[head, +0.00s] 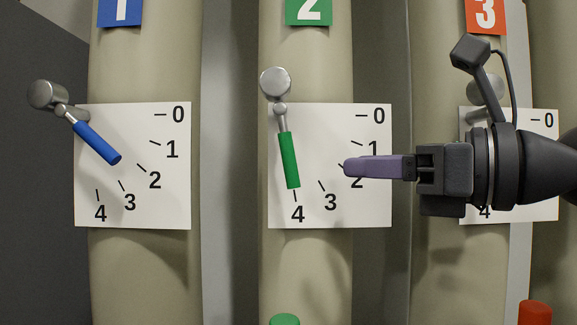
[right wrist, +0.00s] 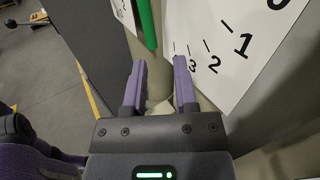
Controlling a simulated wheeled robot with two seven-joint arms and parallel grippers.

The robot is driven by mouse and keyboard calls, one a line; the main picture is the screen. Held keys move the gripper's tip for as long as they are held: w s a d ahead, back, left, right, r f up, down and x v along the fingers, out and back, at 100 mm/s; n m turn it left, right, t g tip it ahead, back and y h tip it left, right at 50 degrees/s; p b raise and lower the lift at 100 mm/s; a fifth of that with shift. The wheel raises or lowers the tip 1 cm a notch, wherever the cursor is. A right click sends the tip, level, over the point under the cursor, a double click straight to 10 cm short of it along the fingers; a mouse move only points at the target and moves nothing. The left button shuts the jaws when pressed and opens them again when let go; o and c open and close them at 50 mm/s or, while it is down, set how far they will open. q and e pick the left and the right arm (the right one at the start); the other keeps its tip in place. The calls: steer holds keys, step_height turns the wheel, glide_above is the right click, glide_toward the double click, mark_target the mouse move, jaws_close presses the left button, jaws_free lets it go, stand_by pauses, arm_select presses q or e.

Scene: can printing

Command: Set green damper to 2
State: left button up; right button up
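The green damper lever (head: 289,160) hangs from a metal pivot on the middle pipe. Its tip points at the 4 mark, slightly right of straight down. Its white dial plate (head: 375,215) reads 0, 1, 2, 3 and 4. My right gripper (head: 348,167) reaches in from the right, its purple fingers over the dial near the 2, apart from the lever. In the right wrist view the gripper (right wrist: 160,63) is open and nothing is between its fingers. The green lever (right wrist: 147,22) shows beyond the fingertips, nearer the left finger. My left gripper is out of view.
On the left pipe, a blue lever (head: 97,143) points between 2 and 3 on its dial. My right arm hides most of the dial on the right pipe, under the red 3 sign (head: 485,14). A green sign (head: 309,10) marks the middle pipe.

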mark_target(295, 159)
steer(key=p+x, duration=0.1)
steer(key=x, duration=0.2)
steer(key=p+x, duration=0.2)
steer(key=s+p+x, duration=0.1)
steer(key=p+x, duration=0.1)
steer(key=x, duration=0.1)
steer(key=shift+w+a+r, duration=0.2)
steer(key=shift+a+r, duration=0.2)
steer(key=shift+a, duration=0.15)
steer(key=shift+s+a, duration=0.1)
steer(key=shift+a, duration=0.05)
steer(key=shift+s, duration=0.25)
steer(key=shift+w+f, duration=0.1)
steer(key=shift+w, duration=0.1)
steer(key=c, duration=0.4)
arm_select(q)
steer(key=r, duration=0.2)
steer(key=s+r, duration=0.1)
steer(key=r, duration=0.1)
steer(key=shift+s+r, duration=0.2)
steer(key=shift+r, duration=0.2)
arm_select(e)
jaws_close()
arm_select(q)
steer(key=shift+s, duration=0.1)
